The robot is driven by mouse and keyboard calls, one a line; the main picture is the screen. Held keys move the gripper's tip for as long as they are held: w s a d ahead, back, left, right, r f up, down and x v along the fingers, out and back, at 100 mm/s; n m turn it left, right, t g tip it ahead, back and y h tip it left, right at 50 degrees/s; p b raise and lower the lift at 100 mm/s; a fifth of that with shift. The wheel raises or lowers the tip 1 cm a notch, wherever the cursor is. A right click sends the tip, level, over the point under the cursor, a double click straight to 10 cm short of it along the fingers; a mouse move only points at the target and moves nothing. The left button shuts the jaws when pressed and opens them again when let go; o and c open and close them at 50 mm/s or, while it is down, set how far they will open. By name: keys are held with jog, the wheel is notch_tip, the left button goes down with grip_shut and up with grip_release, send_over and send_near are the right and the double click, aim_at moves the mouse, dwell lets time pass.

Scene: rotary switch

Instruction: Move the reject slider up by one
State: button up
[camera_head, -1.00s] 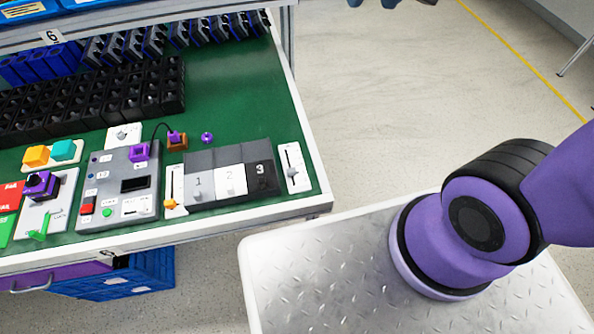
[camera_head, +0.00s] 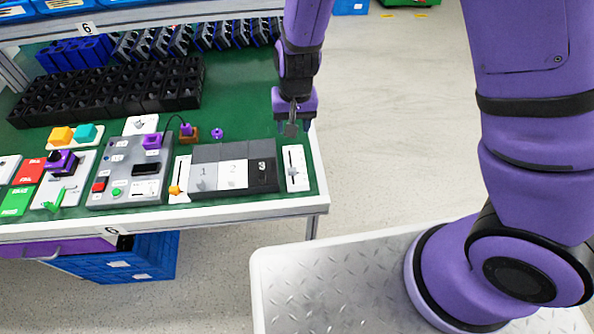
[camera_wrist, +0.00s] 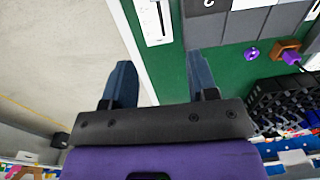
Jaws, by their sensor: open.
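Two slider panels flank the numbered 1-2-3 block (camera_head: 234,152). The right white slider panel (camera_head: 300,157) has a pale grey knob (camera_head: 293,173) at about mid-slot or a little lower. The left slider panel (camera_head: 182,168) has an orange knob (camera_head: 175,190) near its lower end. I cannot read which one is marked reject. My gripper (camera_head: 293,124) is open and empty, pointing down above the green bench, just behind the right slider panel. In the wrist view, the right slider panel (camera_wrist: 153,22) lies beyond my open gripper (camera_wrist: 161,82); its knob is not visible.
A grey control box (camera_head: 125,175) and a purple knob (camera_head: 62,162) stand further left. A small purple peg (camera_head: 217,134) and an orange block with a purple plug (camera_head: 187,132) lie left of my gripper. Black racks (camera_head: 110,92) fill the back. The bench's right edge is close.

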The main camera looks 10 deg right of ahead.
send_near(292, 168)
jog(key=shift+h, duration=0.3)
jog(key=f, duration=0.9)
jog(key=shift+s+a+f, duration=0.15)
jog(key=shift+a, duration=0.1)
grip_shut()
